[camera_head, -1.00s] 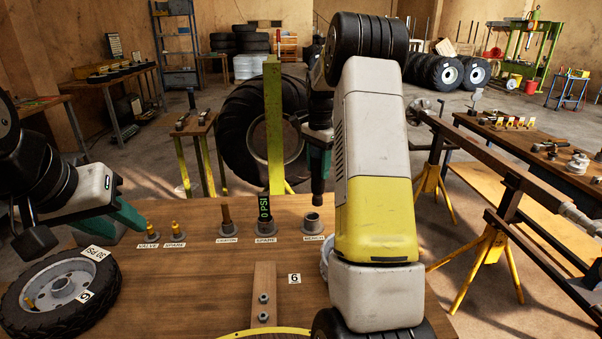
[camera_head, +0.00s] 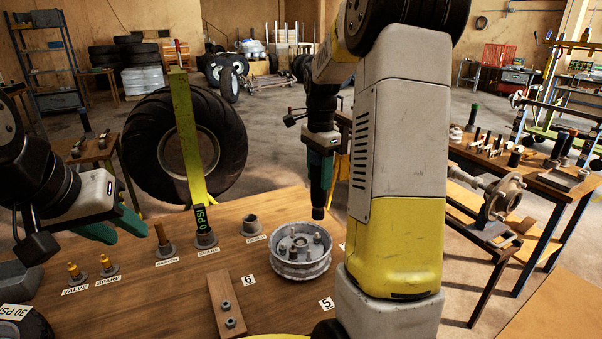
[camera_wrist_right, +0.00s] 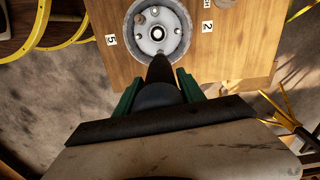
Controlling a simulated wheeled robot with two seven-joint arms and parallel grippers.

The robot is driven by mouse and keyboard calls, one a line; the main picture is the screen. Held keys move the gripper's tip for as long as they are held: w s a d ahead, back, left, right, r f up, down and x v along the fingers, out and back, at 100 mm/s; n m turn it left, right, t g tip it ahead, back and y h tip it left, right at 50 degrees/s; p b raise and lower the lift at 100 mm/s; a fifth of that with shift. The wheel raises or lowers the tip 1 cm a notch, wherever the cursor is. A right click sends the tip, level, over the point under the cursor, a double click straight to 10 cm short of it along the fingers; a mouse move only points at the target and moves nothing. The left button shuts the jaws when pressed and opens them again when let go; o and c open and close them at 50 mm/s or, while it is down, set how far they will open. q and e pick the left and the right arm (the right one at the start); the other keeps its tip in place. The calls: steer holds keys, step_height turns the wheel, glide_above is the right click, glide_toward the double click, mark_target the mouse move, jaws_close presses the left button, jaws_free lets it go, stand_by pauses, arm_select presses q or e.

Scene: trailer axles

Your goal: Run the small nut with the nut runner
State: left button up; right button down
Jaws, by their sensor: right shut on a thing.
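My right gripper (camera_head: 322,172) is shut on the nut runner (camera_head: 318,205), a dark tool pointing down with a socket-like tip. In the right wrist view the nut runner (camera_wrist_right: 160,75) sits between the green fingers. The grey round hub (camera_head: 299,265) lies on the table below it, with small upright parts on its face. In the right wrist view the hub (camera_wrist_right: 180,40) is just beyond the tool tip, apparently apart from it. Two small nuts (camera_head: 230,322) sit on a wooden block; I cannot tell which nut is the small one. My left gripper (camera_head: 115,226) is open and empty.
Labelled pegs and sockets (camera_head: 163,246) stand along the table's back edge. My right arm hides the table's right part. A side table (camera_head: 560,185) holds other parts.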

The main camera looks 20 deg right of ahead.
mark_target(318, 203)
steer(key=shift+f, duration=4.65)
stand_by(0.7)
steer(key=shift+r, duration=0.1)
